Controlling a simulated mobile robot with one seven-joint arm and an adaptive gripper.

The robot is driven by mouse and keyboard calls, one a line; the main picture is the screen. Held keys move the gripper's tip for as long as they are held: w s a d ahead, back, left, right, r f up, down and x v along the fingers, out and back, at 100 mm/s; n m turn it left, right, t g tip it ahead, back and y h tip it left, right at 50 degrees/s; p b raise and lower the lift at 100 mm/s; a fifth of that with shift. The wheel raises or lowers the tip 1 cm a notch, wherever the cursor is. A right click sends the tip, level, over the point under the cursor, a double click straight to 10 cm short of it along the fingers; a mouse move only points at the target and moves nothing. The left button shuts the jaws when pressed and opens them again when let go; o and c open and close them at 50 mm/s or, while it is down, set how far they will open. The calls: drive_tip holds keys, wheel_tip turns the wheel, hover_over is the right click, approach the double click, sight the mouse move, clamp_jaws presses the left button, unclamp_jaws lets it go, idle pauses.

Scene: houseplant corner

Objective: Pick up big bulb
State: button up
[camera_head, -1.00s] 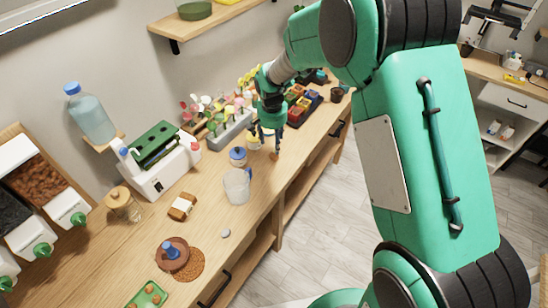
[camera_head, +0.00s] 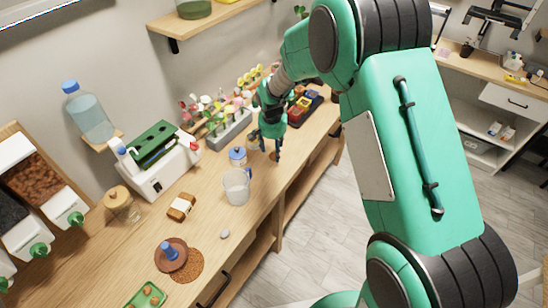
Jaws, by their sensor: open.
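A green tray (camera_head: 136,303) at the bottom left holds small orange-brown bulb-like things (camera_head: 154,300). The picture's bottom edge cuts it off, and I cannot tell whether one of them is the big bulb. My gripper (camera_head: 270,153) points down over the right edge of the wooden counter, well up and to the right of the tray.
A clear jug (camera_head: 236,186) and a blue-lidded jar (camera_head: 238,156) stand left of my gripper. A brown saucer with a blue-topped thing (camera_head: 171,253), a brown block (camera_head: 181,206) and a grey pebble (camera_head: 225,234) lie nearer the tray. Grey planter (camera_head: 230,130) behind.

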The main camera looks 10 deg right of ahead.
sight(274, 153)
drive_tip(key=shift+w+f, duration=0.2)
drive_tip(key=shift+f, duration=1.3)
drive_tip(key=c, duration=1.2)
drive_tip(key=shift+r, duration=0.2)
drive_tip(key=shift+r, duration=0.55)
wheel_tip(274, 153, up, 2)
drive_tip(key=shift+r+p, duration=0.1)
drive_tip(key=shift+p, duration=0.2)
drive_tip(key=s+d+r+p, duration=0.1)
drive_tip(key=s, duration=1.5)
drive_tip(key=shift+d+r+p, duration=0.2)
drive_tip(key=shift+d+p, duration=0.1)
drive_tip(key=shift+p, duration=0.1)
